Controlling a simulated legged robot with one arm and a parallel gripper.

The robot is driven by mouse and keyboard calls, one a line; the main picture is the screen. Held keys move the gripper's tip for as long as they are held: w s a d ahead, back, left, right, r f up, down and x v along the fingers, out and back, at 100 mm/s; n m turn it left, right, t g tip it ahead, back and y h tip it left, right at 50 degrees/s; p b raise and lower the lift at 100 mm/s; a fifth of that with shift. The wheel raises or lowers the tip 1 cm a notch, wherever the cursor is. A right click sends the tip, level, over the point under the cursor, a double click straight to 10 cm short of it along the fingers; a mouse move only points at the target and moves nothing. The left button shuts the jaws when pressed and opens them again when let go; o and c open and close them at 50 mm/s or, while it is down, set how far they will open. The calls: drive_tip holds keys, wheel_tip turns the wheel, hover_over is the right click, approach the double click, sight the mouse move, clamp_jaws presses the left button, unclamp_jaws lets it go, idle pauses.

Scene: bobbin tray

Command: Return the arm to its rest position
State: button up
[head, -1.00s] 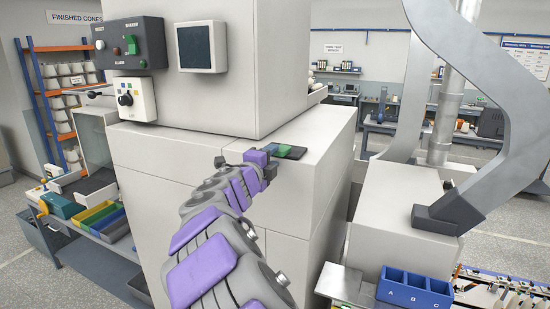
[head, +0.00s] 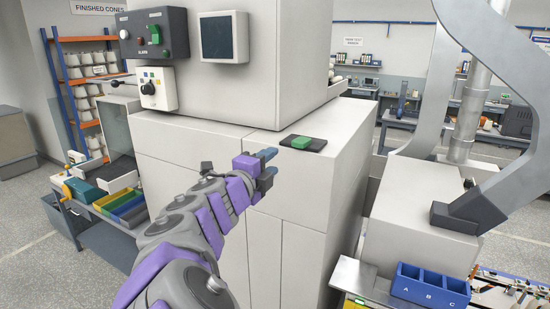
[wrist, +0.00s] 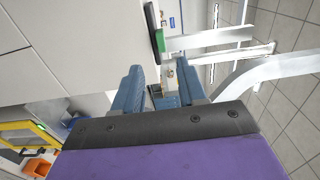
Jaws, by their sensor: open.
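My gripper (head: 268,166) is at the end of my purple and grey arm, in front of the white machine cabinet. In the wrist view its two blue fingers (wrist: 165,88) stand apart with nothing held between them. A green block (head: 301,142) lies on a dark pad (head: 312,146) on the cabinet's top ledge, to the right of my gripper and apart from it. In the wrist view the green block shows edge-on (wrist: 158,42) at the top.
The white cabinet (head: 190,150) fills the middle. A control box (head: 152,35) hangs at upper left. A blue bin marked A, B, C (head: 430,287) stands at lower right, below a grey curved frame (head: 490,90). Coloured trays (head: 120,205) sit on a left bench.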

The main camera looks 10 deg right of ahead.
drive_tip(key=s+d+f+m+g+b, duration=0.9)
drive_tip(key=s+d+f+m+g, duration=0.2)
drive_tip(key=s+d+f+m, duration=1.1)
drive_tip(key=s+a+f+m+g+y+b, duration=0.2)
drive_tip(key=s+a+f+m+y+b, duration=0.3)
drive_tip(key=s+f+m, duration=0.5)
drive_tip(key=s+a+f+m+g+y+b, duration=0.3)
drive_tip(key=s+a+f+m+y+b, duration=0.2)
drive_tip(key=s+a+f+m, duration=0.4)
wheel_tip(320, 180, down, 5)
drive_tip(key=s+m+b, duration=0.1)
drive_tip(key=s+m, duration=0.1)
drive_tip(key=m, duration=0.3)
drive_tip(key=shift+s+a+r+m+y, duration=0.2)
drive_tip(key=shift+a+m+y, duration=0.1)
drive_tip(key=shift+m, duration=0.1)
drive_tip(key=shift+d, duration=0.15)
